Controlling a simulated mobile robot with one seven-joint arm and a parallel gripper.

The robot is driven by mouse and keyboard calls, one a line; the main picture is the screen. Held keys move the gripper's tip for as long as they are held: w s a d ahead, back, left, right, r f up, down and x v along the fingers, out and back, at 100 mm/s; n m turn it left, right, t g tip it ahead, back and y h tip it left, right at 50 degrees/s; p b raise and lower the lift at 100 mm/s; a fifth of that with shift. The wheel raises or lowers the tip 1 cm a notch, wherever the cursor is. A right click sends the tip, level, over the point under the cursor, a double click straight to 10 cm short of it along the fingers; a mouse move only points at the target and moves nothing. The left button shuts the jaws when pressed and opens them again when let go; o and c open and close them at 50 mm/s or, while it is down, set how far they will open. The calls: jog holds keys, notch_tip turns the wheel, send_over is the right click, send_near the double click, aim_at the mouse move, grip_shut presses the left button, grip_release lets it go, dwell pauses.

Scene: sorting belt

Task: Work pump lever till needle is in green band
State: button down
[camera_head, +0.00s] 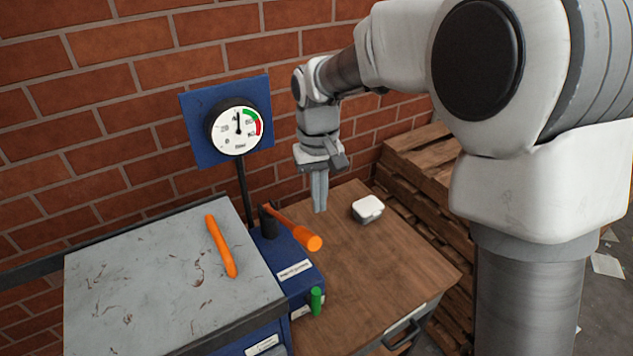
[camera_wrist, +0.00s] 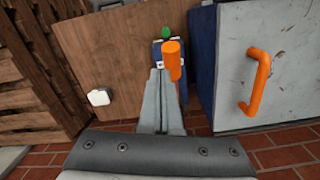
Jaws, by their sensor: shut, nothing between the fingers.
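The round gauge (camera_head: 238,127) hangs on a blue plate on the brick wall. Its black needle points about straight up, left of the green band (camera_head: 251,115); a red band lies past the green. The orange pump lever (camera_head: 288,224) slopes from a dark post to a thick knob end above the blue pump box (camera_head: 283,255). My gripper (camera_head: 319,208) is shut and empty, pointing down above the wooden bench, behind the lever's knob and apart from it as far as I can tell. In the wrist view the lever's end (camera_wrist: 174,58) shows just past my fingertips (camera_wrist: 160,75).
A green knob (camera_head: 316,300) sits at the pump box's front. A small white box (camera_head: 367,209) lies on the wooden bench (camera_head: 390,265). A grey cabinet top (camera_head: 150,270) with an orange handle (camera_head: 221,247) stands left. Stacked pallets (camera_head: 425,165) are at the right.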

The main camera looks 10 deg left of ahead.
aim_at(305, 231)
jog(key=shift+w+a+f+n+g+p, duration=0.1)
jog(key=shift+w+a+f+p, duration=0.15)
jog(key=shift+a, duration=0.3)
jog(key=shift+w+a+f+n+g+p, duration=0.1)
jog(key=shift+w+a+f+p, duration=0.1)
jog(key=shift+a, duration=0.3)
jog(key=shift+w+a+f+n+g+p, duration=0.15)
jog(key=shift+w+a+f, duration=0.1)
jog(key=shift+a, duration=0.3)
jog(key=f+b, duration=0.1)
jog(key=f, duration=0.1)
jog(key=f+b, duration=0.4)
jog(key=f, duration=0.1)
jog(key=shift+s+d, duration=0.2)
jog(key=shift+s, duration=0.15)
jog(key=shift+f, duration=0.1)
notch_tip(305, 231, down, 4)
jog(key=b, duration=0.3)
jog(key=shift+f, duration=0.15)
